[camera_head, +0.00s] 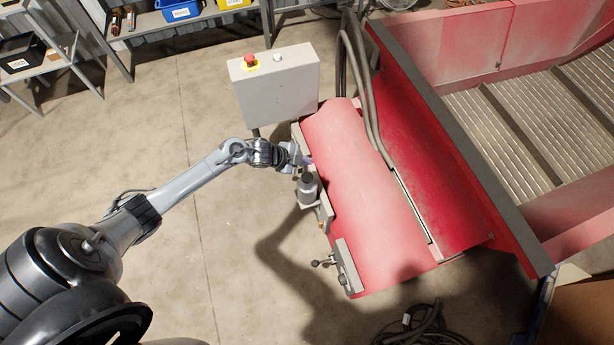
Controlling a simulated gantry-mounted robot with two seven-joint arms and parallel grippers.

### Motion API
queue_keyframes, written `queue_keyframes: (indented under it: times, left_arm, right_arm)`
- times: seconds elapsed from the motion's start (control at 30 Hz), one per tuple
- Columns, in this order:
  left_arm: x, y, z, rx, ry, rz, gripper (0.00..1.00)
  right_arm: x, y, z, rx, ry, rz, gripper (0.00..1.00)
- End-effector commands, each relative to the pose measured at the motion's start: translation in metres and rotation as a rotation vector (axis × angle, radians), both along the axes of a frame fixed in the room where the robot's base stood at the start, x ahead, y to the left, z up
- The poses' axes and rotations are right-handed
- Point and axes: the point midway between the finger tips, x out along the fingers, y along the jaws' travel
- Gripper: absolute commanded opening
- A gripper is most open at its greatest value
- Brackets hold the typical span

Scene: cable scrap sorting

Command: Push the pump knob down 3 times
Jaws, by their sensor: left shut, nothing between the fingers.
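A small grey cylinder with a dark top (308,188), which looks like the pump, is mounted on the left side of the red machine (355,190). Its knob is too small to make out clearly. My left gripper (306,161) is shut and empty, just above the cylinder in the picture, close to the machine's edge. I cannot tell whether it touches the knob. My right gripper is not in view.
A grey control box (277,90) with a red button (250,60) stands behind my left gripper. A lever fitting (343,265) sits lower on the machine's side. Coiled cable (420,330) lies on the floor.

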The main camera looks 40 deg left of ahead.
Motion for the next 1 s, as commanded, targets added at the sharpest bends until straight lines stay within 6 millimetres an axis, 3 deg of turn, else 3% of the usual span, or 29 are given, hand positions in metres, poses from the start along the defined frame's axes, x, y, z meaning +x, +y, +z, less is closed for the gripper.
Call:
queue_keyframes:
  times: [0.5,0.73,1.0]
  left_arm:
    - [0.000,0.000,-0.062,0.000,0.000,0.000,0.00]
    - [0.000,0.000,-0.078,0.001,0.001,-0.001,0.00]
    - [0.000,0.000,-0.081,0.000,0.001,-0.001,0.00]
  right_arm:
    - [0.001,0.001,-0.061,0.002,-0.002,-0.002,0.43]
    - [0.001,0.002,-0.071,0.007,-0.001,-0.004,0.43]
    - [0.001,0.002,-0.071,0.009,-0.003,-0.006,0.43]
